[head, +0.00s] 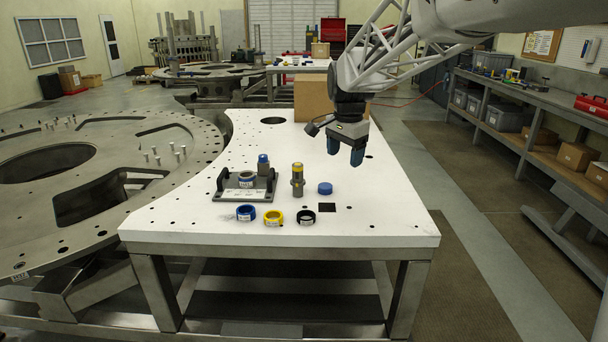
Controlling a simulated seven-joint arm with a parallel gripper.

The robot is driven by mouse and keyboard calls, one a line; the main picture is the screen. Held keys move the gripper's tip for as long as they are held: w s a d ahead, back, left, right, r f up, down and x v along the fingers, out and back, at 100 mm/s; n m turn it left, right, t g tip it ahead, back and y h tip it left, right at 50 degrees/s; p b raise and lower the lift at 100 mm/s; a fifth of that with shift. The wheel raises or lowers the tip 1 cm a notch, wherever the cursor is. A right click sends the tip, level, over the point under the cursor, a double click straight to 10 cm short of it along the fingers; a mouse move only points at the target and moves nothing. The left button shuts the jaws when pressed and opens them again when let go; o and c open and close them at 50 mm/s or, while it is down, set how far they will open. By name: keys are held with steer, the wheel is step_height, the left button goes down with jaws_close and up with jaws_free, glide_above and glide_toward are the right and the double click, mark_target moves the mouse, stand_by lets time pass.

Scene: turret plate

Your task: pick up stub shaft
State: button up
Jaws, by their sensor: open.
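What looks like the stub shaft (297,182), a grey upright cylinder with a yellow band near its top, stands on the white table (390,205) right of a dark fixture. My gripper (345,152) has blue fingertips pointing down, set apart with nothing between them. It is above the table, to the right of and behind the shaft, not touching it. A second upright post with a blue top (263,163) stands at the back of the fixture, its lower part partly hidden.
The dark fixture (220,188) holds a ring and a white label. Blue (246,213), yellow (273,217) and black (306,217) rings lie in front. A blue cap (325,188) lies right of the shaft. A brown box (313,100) stands behind. The table's right side is clear.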

steer(key=w+a+f+m, duration=0.2)
steer(key=w+a, duration=0.1)
steer(key=w, duration=0.3)
steer(key=w+a+f+m, duration=0.1)
steer(key=w+a+f, duration=0.15)
steer(key=w, duration=0.45)
steer(key=m+g, duration=0.1)
steer(key=m, duration=0.2)
glide_above(298, 172)
steer(key=w, duration=0.2)
step_height(298, 172, down, 6)
steer(key=shift+r, duration=0.15)
steer(key=shift+f, duration=1.3)
steer(key=shift+f, duration=0.1)
steer(key=shift+f, duration=2.5)
steer(key=shift+c, duration=0.5)
